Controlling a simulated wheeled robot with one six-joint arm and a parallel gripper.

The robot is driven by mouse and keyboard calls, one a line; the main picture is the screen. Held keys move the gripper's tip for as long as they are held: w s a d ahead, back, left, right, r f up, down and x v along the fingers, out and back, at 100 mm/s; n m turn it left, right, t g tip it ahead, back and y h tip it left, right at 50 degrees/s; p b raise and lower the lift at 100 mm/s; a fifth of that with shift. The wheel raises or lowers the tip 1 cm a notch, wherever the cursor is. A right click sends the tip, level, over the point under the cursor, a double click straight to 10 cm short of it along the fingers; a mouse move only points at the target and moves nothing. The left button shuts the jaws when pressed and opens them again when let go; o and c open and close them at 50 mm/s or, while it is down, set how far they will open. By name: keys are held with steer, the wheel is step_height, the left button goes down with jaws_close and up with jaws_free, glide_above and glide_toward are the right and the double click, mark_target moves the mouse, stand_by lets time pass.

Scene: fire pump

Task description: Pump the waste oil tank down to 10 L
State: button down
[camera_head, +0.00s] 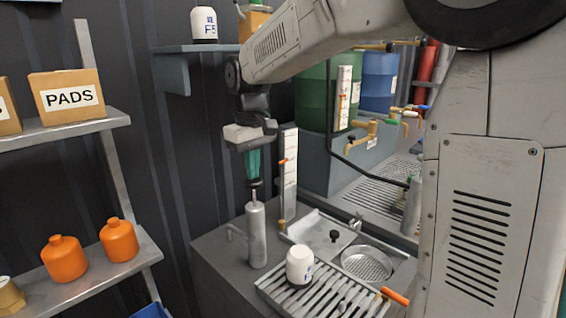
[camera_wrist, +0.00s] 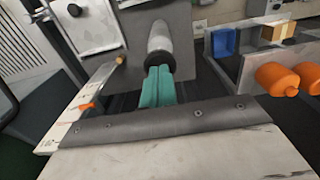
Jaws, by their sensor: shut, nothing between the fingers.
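The grey hand pump (camera_head: 257,237) stands upright on the bench, with a spout at its left and a thin rod at its top. My gripper (camera_head: 254,183) points down with its teal fingers together, right at the top of the pump; touching or just apart I cannot tell. In the wrist view, my gripper's fingers (camera_wrist: 157,88) line up with the pump's grey body (camera_wrist: 160,40). A white scale (camera_head: 289,185) with an orange marker stands behind the pump; it also shows in the wrist view (camera_wrist: 75,125). I cannot read its figures or identify the waste oil tank.
A white filter (camera_head: 300,266) sits on a slatted rack (camera_head: 345,303) right of the pump. A round drain (camera_head: 366,263) lies behind it. A green tank (camera_head: 314,105) and blue tank (camera_head: 378,82) stand behind. Orange bottles (camera_head: 64,258) sit on the left shelf.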

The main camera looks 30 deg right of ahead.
mark_target(253, 186)
steer(key=shift+f, duration=2.7)
steer(key=shift+r, duration=3.25)
step_height(253, 186, up, 6)
